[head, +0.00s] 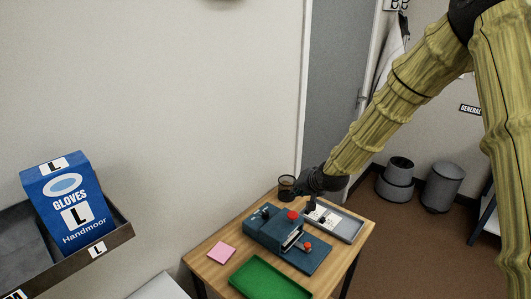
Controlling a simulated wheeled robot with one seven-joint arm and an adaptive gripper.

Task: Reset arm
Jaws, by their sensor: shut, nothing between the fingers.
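My arm, in a yellow-green sleeve, reaches in from the upper right of the head view. My gripper (310,204) points down over the back right part of the small wooden table (205,255). It is shut and empty, above or beside a grey tray (347,228); I cannot tell its exact height. Small dark and white items lie in that tray, partly behind the gripper. A dark blue device (268,229) with red knobs stands just in front of the gripper.
A green tray (262,279) and a pink pad (221,252) lie on the table. A dark cup (286,187) stands at its back edge, close to the gripper. A blue glove box (66,200) sits on the left shelf. Grey bins (441,186) stand on the floor.

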